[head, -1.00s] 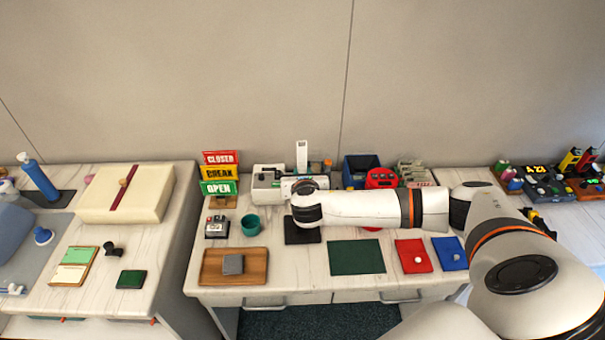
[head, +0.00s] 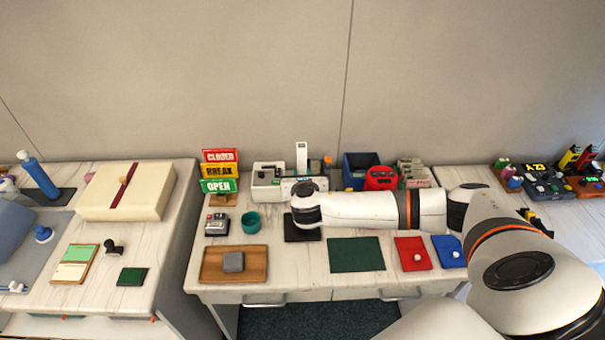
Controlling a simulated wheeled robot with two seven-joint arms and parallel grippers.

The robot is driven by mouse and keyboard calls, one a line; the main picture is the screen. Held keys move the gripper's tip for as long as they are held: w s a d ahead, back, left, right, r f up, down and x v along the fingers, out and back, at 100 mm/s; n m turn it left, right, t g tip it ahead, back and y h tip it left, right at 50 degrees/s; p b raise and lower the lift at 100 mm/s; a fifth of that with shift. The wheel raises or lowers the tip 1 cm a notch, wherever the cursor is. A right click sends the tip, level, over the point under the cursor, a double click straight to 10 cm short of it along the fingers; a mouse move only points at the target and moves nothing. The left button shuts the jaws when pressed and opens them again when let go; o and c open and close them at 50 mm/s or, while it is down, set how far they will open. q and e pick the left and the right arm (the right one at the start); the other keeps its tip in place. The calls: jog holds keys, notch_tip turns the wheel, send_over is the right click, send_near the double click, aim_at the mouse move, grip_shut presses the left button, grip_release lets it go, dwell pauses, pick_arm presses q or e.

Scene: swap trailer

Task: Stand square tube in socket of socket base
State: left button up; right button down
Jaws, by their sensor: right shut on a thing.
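A pale upright square tube (head: 301,158) stands up just behind my right wrist, near the back of the middle table. My right gripper (head: 303,186) is at its lower part and shut on it; the fingertips are mostly hidden by my own wrist. The tube looks close to vertical. I cannot make out the socket base; the lower end of the tube is hidden, so I cannot tell whether it is in a socket or above one. My left gripper is not in view.
A white device (head: 267,183) stands left of the tube, a blue bin (head: 358,165) and a red device (head: 381,178) to its right. A dark mat (head: 297,234) lies partly under my wrist. A wooden tray (head: 212,275) and a green mat (head: 356,255) lie in front.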

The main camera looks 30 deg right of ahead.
jog(key=shift+f, duration=0.3)
dwell(0.4)
jog(key=shift+f+b, duration=0.45)
jog(key=shift+f, duration=0.3)
jog(key=shift+f, duration=0.3)
jog(key=shift+f+b, duration=0.4)
jog(key=shift+f, duration=0.3)
jog(key=shift+f, duration=0.2)
dwell(0.7)
jog(key=c, duration=1.1)
grip_release()
jog(key=shift+o, duration=0.4)
